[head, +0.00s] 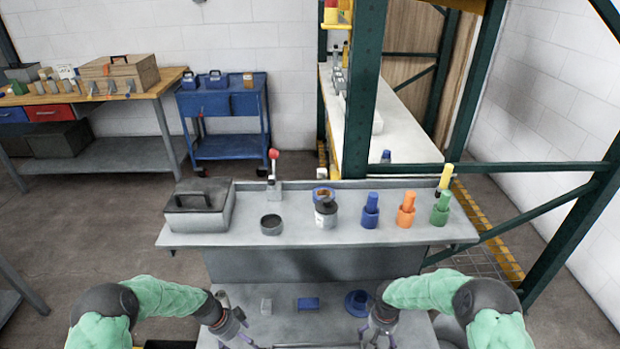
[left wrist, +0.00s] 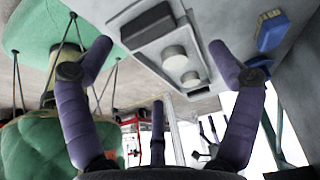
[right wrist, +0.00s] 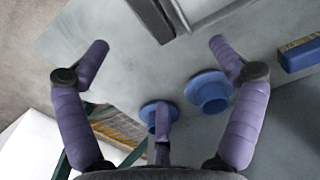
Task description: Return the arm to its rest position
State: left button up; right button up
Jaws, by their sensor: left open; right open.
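My left gripper (head: 240,338) is low at the front left of the lower bench, fingers spread and empty. In the left wrist view its purple fingers (left wrist: 162,58) stand apart, with a grey fixture with two round knobs (left wrist: 180,62) beyond them. My right gripper (head: 379,338) is at the front right of the lower bench, just in front of a blue flanged part (head: 357,303). In the right wrist view its fingers (right wrist: 160,50) are spread with nothing held between them. Both arms are bent in toward the bench; the left fingertips are partly cut off by the head view's lower edge.
The lower bench (head: 335,325) also carries a grey block (head: 266,306) and a blue block (head: 308,303). The raised shelf (head: 300,238) behind holds a grey toolbox (head: 198,212), a dark bowl (head: 271,225), and blue, orange (head: 405,211) and green pieces. A green steel post (head: 362,90) stands behind.

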jog(key=s+a+f+y+p, duration=0.2)
jog(key=s+a+y, duration=0.1)
jog(key=s+a, duration=0.65)
pick_arm(q)
jog(key=s+d+n+p, duration=0.1)
jog(key=s+d+n, duration=0.4)
jog(key=s+n, duration=0.5)
jog(key=s+d+n, duration=0.5)
jog(key=s+n, duration=0.5)
jog(key=shift+s+r+y+p, duration=0.3)
jog(key=shift+r+p, duration=0.05)
jog(key=shift+r, duration=0.05)
pick_arm(e)
jog(key=s+a+r+m+y, duration=0.1)
jog(key=s+a+r+m, duration=0.1)
jog(key=s, duration=0.9)
jog(key=shift+s+a+r, duration=0.15)
jog(key=shift+a, duration=0.55)
